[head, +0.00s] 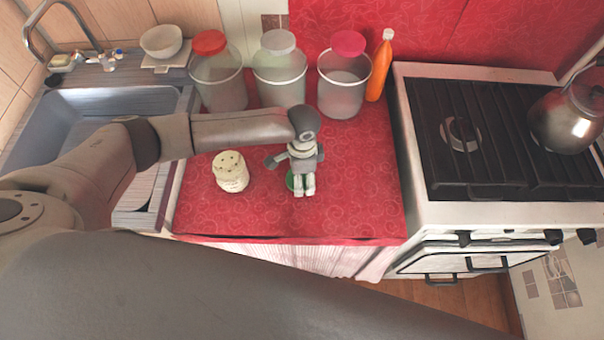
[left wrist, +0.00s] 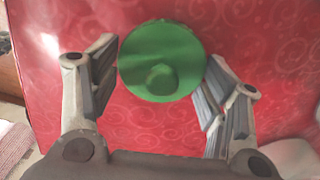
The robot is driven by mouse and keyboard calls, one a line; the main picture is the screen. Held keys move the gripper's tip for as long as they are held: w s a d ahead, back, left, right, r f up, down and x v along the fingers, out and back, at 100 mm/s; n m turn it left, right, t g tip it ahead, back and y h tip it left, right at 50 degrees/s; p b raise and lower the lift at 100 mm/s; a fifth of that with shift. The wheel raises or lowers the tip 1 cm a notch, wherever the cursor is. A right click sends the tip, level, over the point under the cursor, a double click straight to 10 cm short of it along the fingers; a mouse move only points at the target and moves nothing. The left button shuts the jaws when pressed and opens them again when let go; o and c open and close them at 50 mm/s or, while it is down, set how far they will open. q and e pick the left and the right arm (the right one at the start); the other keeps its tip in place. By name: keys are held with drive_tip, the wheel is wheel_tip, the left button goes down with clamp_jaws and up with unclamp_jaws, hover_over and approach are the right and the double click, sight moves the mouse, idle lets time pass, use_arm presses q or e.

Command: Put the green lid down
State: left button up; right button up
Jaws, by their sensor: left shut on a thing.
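The green lid (head: 290,181) is round and shows only partly in the head view, behind the fingers of my left gripper (head: 304,185), over the red counter (head: 350,205). In the left wrist view the whole top of the green lid (left wrist: 162,60), with a round knob, shows between the two fingers. My left gripper is shut on the lid. I cannot tell whether the lid touches the counter or is a little above it. My right gripper is not in view.
A cream jar (head: 231,176) with a dotted top stands left of the gripper. A stove (head: 420,213) is right, a sink (head: 75,105) left. The counter's right front is clear.

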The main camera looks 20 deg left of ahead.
use_arm(q)
drive_tip(key=shift+f, duration=0.3)
drive_tip(key=shift+f, duration=0.15)
drive_tip(key=o, duration=0.8)
wheel_tip(320, 180, up, 12)
drive_tip(key=shift+r+b, duration=0.2)
drive_tip(key=shift+b, duration=0.3)
